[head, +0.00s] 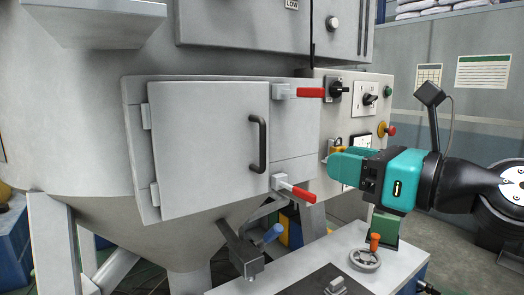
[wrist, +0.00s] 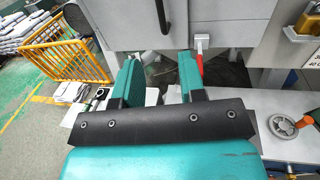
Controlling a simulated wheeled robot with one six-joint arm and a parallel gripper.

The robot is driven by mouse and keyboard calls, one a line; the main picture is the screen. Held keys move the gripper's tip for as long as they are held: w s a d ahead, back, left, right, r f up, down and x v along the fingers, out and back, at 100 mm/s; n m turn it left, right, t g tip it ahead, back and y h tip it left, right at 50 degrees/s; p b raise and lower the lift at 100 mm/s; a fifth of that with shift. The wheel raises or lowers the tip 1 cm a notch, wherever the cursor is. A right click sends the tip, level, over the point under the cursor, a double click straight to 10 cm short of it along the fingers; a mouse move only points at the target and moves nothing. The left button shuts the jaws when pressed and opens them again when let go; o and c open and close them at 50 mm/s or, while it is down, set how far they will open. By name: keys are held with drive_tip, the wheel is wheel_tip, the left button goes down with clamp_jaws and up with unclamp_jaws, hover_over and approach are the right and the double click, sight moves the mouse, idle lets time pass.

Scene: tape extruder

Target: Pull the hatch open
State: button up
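The grey square hatch (head: 205,135) looks shut on the side of the round grey vessel, with hinges on its left edge. Its black bar handle (head: 262,145) is upright near the right edge; the handle also shows at the top of the wrist view (wrist: 162,15). An upper red latch lever (head: 310,92) and a lower red latch lever (head: 297,191) point right beside the hatch. The lower one shows in the wrist view (wrist: 200,62). My teal gripper (head: 335,162) is to the right of the handle, apart from it. In the wrist view its fingers (wrist: 159,68) are spread and empty.
A control panel (head: 350,115) with knobs and a yellow padlock (head: 336,146) stands behind my gripper. Below is a grey bench (head: 300,270) with a handwheel (head: 365,259) and a blue-knobbed lever (head: 271,234). A yellow barrier (wrist: 70,62) stands on the floor.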

drive_tip(key=p, duration=1.3)
hover_over(263, 169)
drive_tip(key=shift+w+p, duration=0.35)
drive_tip(key=shift+c, duration=0.4)
clamp_jaws()
